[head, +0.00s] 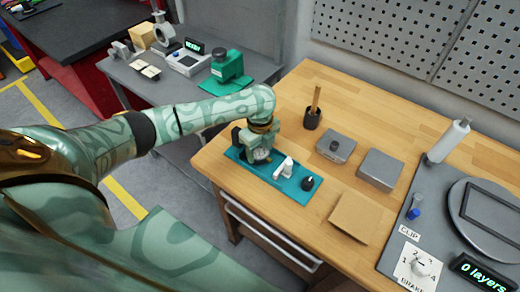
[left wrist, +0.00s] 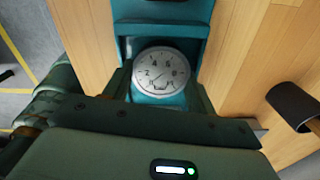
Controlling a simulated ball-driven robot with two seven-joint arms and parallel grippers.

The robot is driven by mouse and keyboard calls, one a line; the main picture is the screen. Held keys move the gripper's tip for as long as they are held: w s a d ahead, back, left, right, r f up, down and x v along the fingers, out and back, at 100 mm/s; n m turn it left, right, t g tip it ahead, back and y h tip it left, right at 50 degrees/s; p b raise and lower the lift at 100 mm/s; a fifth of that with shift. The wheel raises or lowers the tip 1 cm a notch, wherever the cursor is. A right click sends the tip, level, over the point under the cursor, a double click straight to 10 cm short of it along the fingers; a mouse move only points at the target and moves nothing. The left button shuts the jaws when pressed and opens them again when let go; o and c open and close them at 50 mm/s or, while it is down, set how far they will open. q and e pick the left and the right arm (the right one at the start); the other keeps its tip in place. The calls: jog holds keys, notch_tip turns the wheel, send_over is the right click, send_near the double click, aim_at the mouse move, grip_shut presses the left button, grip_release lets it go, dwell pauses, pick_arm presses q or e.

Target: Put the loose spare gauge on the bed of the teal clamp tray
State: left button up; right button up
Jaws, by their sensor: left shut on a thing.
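The spare gauge (head: 261,156) is a round, white-faced dial with a dark needle. It also shows face-up in the left wrist view (left wrist: 160,73). The teal clamp tray (head: 290,190) lies at the front left of the wooden bench, with a white clamp part (head: 284,168) and a black knob (head: 308,183). My left gripper (head: 258,148) is shut on the gauge at the tray's left end. In the left wrist view the tray (left wrist: 160,10) surrounds the gauge. I cannot tell whether the gauge touches the bed. My right gripper is out of view.
A dark cup (head: 312,119) with a stick stands behind the tray. Two grey boxes (head: 335,148) (head: 380,170) and a brown flat square (head: 349,217) lie to the right. A grey station with a round plate (head: 487,212) is at far right. Bare wood separates these.

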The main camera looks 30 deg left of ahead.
aim_at(260, 152)
pick_arm(q)
jog(key=shift+f, duration=0.1)
jog(key=o, duration=1.2)
notch_tip(260, 152, up, 12)
jog(key=p, duration=0.4)
